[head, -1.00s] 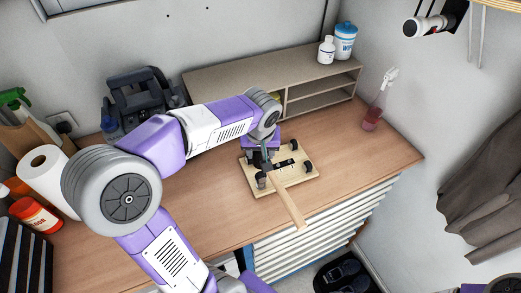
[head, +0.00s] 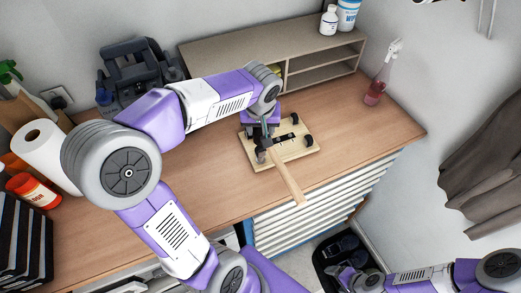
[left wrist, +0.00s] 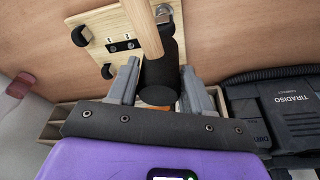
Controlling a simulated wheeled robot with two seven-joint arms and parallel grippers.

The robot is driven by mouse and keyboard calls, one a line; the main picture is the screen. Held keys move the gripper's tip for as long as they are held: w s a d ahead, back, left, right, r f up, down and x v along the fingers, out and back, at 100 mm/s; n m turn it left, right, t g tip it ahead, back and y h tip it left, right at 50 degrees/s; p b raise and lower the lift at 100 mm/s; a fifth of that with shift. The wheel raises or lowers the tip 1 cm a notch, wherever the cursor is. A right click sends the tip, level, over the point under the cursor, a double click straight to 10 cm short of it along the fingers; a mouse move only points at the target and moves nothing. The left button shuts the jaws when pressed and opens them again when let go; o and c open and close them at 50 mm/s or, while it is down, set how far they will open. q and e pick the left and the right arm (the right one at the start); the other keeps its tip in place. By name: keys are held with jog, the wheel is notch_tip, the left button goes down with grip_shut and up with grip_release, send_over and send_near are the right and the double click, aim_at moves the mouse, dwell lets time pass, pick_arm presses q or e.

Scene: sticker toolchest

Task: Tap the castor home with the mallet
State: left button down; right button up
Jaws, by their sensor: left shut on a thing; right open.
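A pale wooden board (head: 300,150) with small black castors lies on the bench; one castor (head: 308,140) shows at its right. A castor also shows in the left wrist view (left wrist: 82,36). My left gripper (left wrist: 157,85) is shut on the mallet, whose black head (left wrist: 162,70) sits between the grey fingers. The mallet's wooden handle (head: 288,182) slants over the board's front edge. In the head view my left gripper (head: 264,138) is above the board and partly hides it. I cannot tell whether the head touches a castor. My right gripper (head: 340,272) is open, low at the lower right.
A low shelf unit (head: 230,52) stands behind the board, and a spray bottle (head: 378,85) is at the right. A paper roll (head: 42,145) and a red-orange jar (head: 33,189) are at the left. The bench right of the board is clear.

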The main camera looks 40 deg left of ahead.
pick_arm(q)
notch_tip(320, 180, down, 4)
jog(key=b, duration=0.3)
jog(key=shift+f, duration=0.25)
jog(key=shift+s+r, duration=0.1)
jog(key=shift+r, duration=0.3)
notch_tip(320, 180, up, 3)
jog(key=p, duration=0.3)
jog(key=shift+a+r, duration=0.1)
jog(key=shift+r, duration=0.1)
jog(key=shift+r+p, duration=0.3)
jog(key=shift+r, duration=0.05)
pick_arm(e)
jog(key=shift+f, duration=0.25)
pick_arm(q)
jog(key=shift+f, duration=0.1)
pick_arm(e)
jog(key=shift+c, duration=0.4)
